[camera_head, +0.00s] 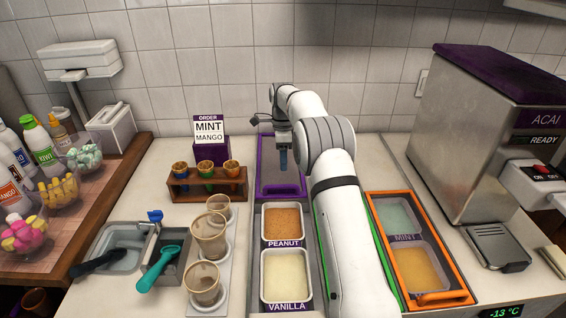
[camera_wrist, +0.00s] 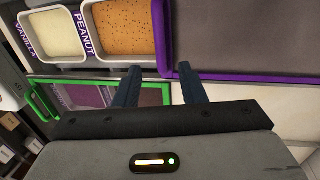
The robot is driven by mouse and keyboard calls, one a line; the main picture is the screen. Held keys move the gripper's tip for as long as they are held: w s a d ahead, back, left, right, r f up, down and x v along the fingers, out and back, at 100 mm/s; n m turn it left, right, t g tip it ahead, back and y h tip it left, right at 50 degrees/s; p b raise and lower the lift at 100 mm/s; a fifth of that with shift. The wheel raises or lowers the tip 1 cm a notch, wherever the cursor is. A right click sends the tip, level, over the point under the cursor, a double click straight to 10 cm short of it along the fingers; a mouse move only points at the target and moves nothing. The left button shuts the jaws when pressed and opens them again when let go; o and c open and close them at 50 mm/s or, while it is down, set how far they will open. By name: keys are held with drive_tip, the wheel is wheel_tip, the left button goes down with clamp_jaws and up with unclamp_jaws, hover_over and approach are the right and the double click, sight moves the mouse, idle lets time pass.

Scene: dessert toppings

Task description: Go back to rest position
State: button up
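My gripper (camera_head: 283,160) hangs over the purple-framed lid (camera_head: 262,186) behind the peanut tub, seen from the body camera. In the wrist view my gripper (camera_wrist: 160,85) shows two dark fingers spread apart with nothing between them. It is empty and apart from the purple frame (camera_wrist: 240,76). My white arm (camera_head: 345,230) reaches up the middle of the counter and hides part of the green-framed lid (camera_head: 324,250).
Peanut (camera_head: 283,222) and vanilla (camera_head: 286,275) tubs stand open left of my arm. An orange-framed lid (camera_head: 440,300) covers the mint side at right. A cone holder (camera_head: 207,186), clear cups (camera_head: 208,232) and a scoop sink (camera_head: 118,240) lie left. The acai machine (camera_head: 470,130) stands right.

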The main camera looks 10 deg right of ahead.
drive_tip(key=s+d+r+n+t, duration=0.35)
drive_tip(key=s+r+n, duration=0.55)
drive_tip(key=s+r, duration=0.7)
drive_tip(key=s+d+f+n+t, duration=0.1)
drive_tip(key=s+n, duration=0.4)
drive_tip(key=s, duration=0.8)
drive_tip(key=s+d+f+n, duration=0.1)
drive_tip(key=s+f+n, duration=0.3)
drive_tip(key=s, duration=0.9)
drive_tip(key=shift+s+d+n+t, duration=0.25)
drive_tip(key=shift+s+n+t, duration=0.1)
drive_tip(key=shift+n, duration=0.05)
